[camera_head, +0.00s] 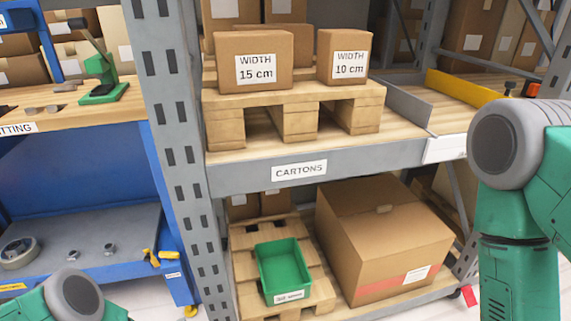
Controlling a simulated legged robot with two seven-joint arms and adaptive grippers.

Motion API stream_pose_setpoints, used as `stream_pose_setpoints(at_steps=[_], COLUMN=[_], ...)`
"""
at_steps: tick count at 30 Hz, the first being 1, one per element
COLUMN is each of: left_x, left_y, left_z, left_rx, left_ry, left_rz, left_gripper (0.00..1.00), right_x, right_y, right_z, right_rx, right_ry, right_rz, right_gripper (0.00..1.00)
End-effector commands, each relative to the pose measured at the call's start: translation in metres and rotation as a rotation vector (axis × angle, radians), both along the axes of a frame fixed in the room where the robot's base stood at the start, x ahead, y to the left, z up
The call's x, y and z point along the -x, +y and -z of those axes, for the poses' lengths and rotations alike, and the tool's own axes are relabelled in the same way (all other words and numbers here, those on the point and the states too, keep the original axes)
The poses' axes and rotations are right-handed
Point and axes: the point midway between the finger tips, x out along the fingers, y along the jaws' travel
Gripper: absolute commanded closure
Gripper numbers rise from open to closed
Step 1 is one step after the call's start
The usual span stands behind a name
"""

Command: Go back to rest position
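Part of my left arm, green with a grey joint cap, shows at the bottom left corner. My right arm, green with a large grey joint, stands tall along the right edge. Neither gripper is in the picture, so I cannot see whether they hold anything. A box marked "WIDTH 15 cm" (252,62) and a box marked "WIDTH 10 cm" (343,57) stand upright on a wooden pallet (285,95) on the shelf labelled "CARTONS" (240,178).
A green bin (283,271) sits on a lower pallet (243,240) beside a large carton (385,240). A grey upright post (172,130) divides this rack from the blue workbench (75,165) at left. A green hand press (103,80) stands there. A yellow guide (460,90) lies right.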

Motion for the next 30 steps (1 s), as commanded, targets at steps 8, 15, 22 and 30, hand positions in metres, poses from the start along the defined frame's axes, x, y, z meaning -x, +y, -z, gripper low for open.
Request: stream_pose_setpoints(at_steps=[8, 15, 22, 30], left_x=[0.023, 0.123, 0.235, 0.293], left_y=[-0.062, -0.077, -0.028, 0.004], left_z=[-0.004, -0.028, -0.078, -0.145], left_rx=[-0.128, -0.445, -0.672, -0.754], left_ry=[0.307, 0.758, 1.111, 1.275], left_rz=[0.398, 1.025, 1.501, 1.750], left_gripper=[1.00, 1.00, 1.00, 1.00], right_x=[0.000, 0.001, 0.001, 0.001], right_y=[0.000, 0.000, 0.000, 0.000], right_z=[0.000, 0.000, 0.000, -0.024], right_rx=[0.000, 0.000, 0.000, 0.000], right_ry=[0.001, 0.001, 0.001, 0.003], right_rz=[0.001, 0.000, 0.000, 0.000], right_gripper=[0.67, 0.67, 0.67, 0.67])
